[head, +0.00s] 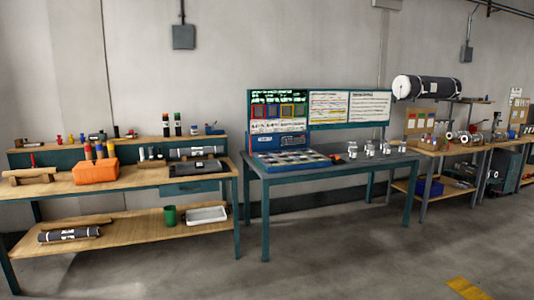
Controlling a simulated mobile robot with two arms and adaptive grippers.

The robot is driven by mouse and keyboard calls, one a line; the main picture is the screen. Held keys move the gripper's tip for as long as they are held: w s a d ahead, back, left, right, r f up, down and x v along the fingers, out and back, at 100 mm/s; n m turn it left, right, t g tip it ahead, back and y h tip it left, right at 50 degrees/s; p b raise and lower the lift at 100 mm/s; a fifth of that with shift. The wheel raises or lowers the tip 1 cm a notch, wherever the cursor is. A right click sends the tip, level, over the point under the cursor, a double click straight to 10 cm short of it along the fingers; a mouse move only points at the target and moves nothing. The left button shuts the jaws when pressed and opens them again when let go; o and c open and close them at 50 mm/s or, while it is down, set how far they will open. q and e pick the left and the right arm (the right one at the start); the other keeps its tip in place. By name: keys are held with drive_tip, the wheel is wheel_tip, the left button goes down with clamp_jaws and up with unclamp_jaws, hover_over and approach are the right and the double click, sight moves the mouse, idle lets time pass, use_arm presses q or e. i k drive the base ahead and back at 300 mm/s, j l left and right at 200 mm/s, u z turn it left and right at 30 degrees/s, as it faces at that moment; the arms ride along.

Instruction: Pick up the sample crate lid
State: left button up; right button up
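A shallow blue crate (262,160) with a grid of dark and light samples sits on the middle table, toward its left. A blue panel (265,141) stands upright just behind it, below the display board. I cannot tell whether this panel is the crate's lid, and no other piece is clearly a lid. Neither of my grippers is in view.
The middle table (335,176) also holds several small jars (370,149). The left workbench (140,176) carries an orange case (96,172) and a dark flat item (199,167). More benches (445,149) stand at right. The front floor (340,255) is clear.

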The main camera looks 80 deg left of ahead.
sight(102, 164)
drive_tip(key=u, duration=3.95)
drive_tip(key=i+j+u, duration=0.35)
drive_tip(key=i, duration=0.55)
drive_tip(key=i+u, duration=0.35)
drive_tip(key=i, duration=1.35)
drive_tip(key=i+j+z, duration=0.1)
drive_tip(key=i, duration=0.7)
drive_tip(key=i+j+z, duration=0.1)
drive_tip(key=i, duration=0.75)
